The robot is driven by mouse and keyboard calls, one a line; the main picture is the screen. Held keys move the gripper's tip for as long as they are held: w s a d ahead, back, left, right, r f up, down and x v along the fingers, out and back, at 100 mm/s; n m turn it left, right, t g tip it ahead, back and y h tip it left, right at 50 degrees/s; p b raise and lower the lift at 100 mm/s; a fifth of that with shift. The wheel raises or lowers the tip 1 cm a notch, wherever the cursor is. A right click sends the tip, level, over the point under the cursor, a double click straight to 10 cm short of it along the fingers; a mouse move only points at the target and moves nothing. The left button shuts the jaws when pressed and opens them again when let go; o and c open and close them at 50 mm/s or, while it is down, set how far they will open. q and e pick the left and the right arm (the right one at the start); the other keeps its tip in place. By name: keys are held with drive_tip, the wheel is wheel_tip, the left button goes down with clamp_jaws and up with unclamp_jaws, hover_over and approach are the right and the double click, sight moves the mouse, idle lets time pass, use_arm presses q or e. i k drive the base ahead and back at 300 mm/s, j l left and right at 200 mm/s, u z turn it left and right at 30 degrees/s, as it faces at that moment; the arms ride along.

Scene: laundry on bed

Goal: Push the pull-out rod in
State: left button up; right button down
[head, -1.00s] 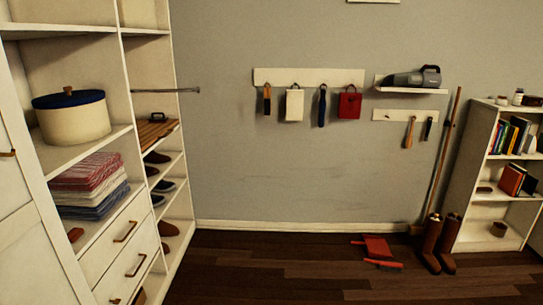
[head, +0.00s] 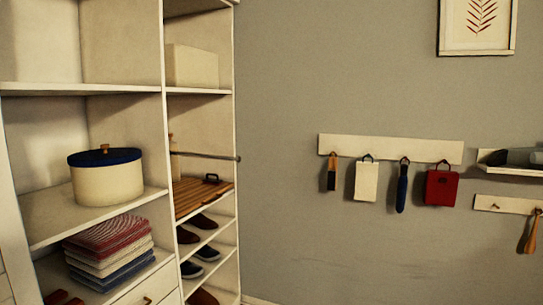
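The pull-out rod (head: 205,156) is a thin grey metal bar in the right column of the white shelf unit (head: 199,91). It runs roughly level, above a slatted wooden board (head: 200,196). Its dark rounded end sits just past the unit's right front edge, so it sticks out of the compartment. Its inner end is partly hidden by the middle upright. Neither of my grippers is in the head view.
A cream pot with a blue lid (head: 106,176) and folded cloths (head: 110,250) fill the left column. Shoes (head: 202,222) stand below the rod. A hook rail (head: 390,149) hangs on the grey wall. The space right of the unit looks free.

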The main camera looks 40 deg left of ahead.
sight(238, 158)
drive_tip(key=i+u, duration=0.15)
drive_tip(key=i, duration=0.3)
drive_tip(key=i+l+u, duration=0.15)
drive_tip(key=i, duration=0.25)
drive_tip(key=i+l+u, duration=0.15)
drive_tip(key=i, duration=0.3)
drive_tip(key=i+l+u, duration=0.2)
drive_tip(key=i+u, duration=0.25)
drive_tip(key=i+l+u, duration=0.3)
drive_tip(key=u, duration=0.2)
